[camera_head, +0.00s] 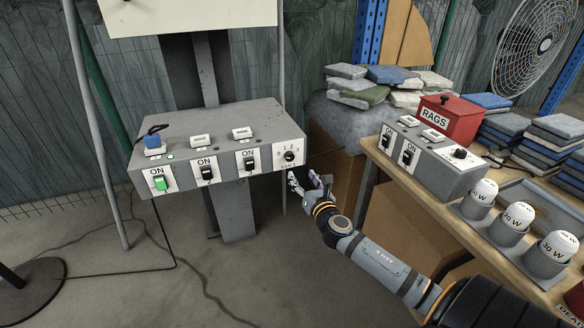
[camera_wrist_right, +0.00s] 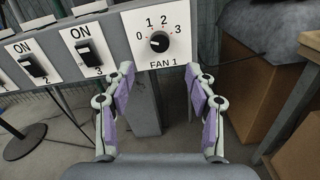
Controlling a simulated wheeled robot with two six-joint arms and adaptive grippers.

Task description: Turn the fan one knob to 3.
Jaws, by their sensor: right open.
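The black fan one knob (camera_head: 289,156) sits on a white plate at the right end of the grey switch box (camera_head: 215,140). In the right wrist view the knob (camera_wrist_right: 160,41) is labelled FAN 1, with marks 0 to 3 around it. Where its pointer stands is too small to tell surely. My right gripper (camera_head: 303,180) is open and empty, just below and in front of the knob. In the wrist view its two purple-padded fingers (camera_wrist_right: 161,75) are spread left and right below the dial, apart from it. My left gripper is not in view.
Three rocker switches marked ON are left of the knob; the leftmost (camera_head: 159,184) is green. A second box (camera_head: 430,158) with switches and a knob stands on the right bench, with several bulbs (camera_head: 517,215) and a red RAGS box (camera_head: 449,118). A cardboard box (camera_head: 335,170) stands behind.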

